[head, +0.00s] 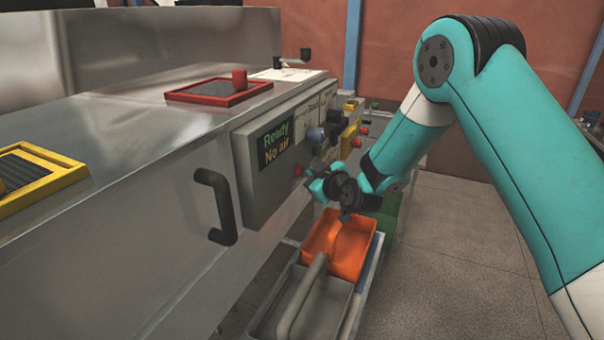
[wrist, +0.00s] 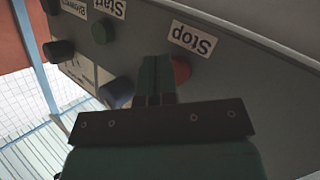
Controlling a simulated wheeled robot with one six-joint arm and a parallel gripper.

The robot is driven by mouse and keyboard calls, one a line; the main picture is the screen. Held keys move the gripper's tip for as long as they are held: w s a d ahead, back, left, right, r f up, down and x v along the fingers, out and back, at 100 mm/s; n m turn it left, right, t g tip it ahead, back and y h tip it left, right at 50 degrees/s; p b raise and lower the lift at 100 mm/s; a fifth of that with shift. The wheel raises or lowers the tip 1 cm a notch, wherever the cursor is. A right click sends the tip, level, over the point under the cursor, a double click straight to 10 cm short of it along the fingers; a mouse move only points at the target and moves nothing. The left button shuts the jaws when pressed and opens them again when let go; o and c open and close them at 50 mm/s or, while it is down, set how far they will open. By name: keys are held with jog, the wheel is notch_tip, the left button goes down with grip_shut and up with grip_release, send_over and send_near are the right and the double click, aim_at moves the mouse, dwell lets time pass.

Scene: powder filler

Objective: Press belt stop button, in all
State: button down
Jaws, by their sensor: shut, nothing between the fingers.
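The red stop button (wrist: 182,70) shows in the wrist view, below an upside-down "Stop" label (wrist: 192,39) on the grey panel. My gripper (wrist: 158,62) is shut and empty, and its fingertips partly cover the button's left side. I cannot tell whether they touch it. In the head view my gripper (head: 316,184) is close to the front of the control panel (head: 254,197), with a red button (head: 298,170) just beyond its tip.
A green button (wrist: 102,32) with a "Start" label and dark knobs (wrist: 116,92) (wrist: 58,50) sit beside it. The panel display (head: 276,144) reads "Ready" and "No air". An orange bin (head: 352,268) stands below my gripper. A black handle (head: 222,207) sticks out at left.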

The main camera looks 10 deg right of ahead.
jog(key=shift+s+d+b, duration=0.3)
jog(key=shift+d+b, duration=0.05)
jog(key=shift+d, duration=0.1)
jog(key=s+d+b, duration=0.1)
jog(key=d+b, duration=0.1)
jog(key=s+d+b, duration=0.2)
jog(key=b, duration=0.1)
dwell(0.4)
dwell(0.4)
